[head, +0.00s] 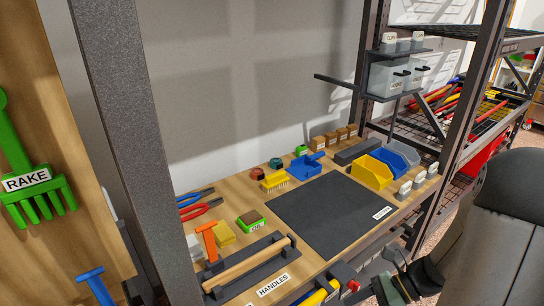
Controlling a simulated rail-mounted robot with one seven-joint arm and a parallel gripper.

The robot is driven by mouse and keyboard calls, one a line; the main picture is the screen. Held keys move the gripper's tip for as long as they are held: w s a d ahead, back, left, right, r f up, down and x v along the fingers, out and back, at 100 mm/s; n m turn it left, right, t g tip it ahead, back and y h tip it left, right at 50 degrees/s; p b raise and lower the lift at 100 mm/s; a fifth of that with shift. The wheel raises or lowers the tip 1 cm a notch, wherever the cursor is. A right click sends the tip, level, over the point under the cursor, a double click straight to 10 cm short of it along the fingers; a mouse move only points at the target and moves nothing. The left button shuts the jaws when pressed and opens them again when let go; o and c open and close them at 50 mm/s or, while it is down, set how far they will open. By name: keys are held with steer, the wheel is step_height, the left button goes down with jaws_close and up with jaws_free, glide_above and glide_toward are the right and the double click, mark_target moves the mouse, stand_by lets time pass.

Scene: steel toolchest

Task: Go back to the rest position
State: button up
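My gripper (398,284) appears at the bottom right, in front of the bench's near edge, as dark and grey parts partly cut off by the frame. Its fingers are too small and dark to tell whether they are open or shut, or whether anything is between them. A large dark grey link of my arm fills the right edge. The wooden bench top (238,197) lies to the left of and beyond the gripper. A black mat (335,213) covers its middle.
A wooden bar in a dark holder (250,262), red pliers (201,209), an orange tool (209,242) and a blue dustpan (306,166) lie on the bench. Yellow (371,173) and blue bins stand right. Dark posts rise left and right. A green rake (38,188) hangs left.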

steer(key=s+a+r+n+h+p, duration=0.1)
steer(key=s+a+r+n+h, duration=0.1)
steer(key=n, duration=0.5)
steer(key=s+a+r+n+h+p, duration=0.1)
steer(key=s+a+r+n+h, duration=0.1)
steer(key=r+n+h, duration=0.3)
steer(key=s+a+r+n+t+h+p, duration=0.1)
steer(key=s+a+r+n+h, duration=0.1)
steer(key=r+n, duration=0.4)
steer(key=a+n+h, duration=0.1)
steer(key=n+h, duration=0.1)
steer(key=n, duration=0.3)
steer(key=shift+s, duration=0.35)
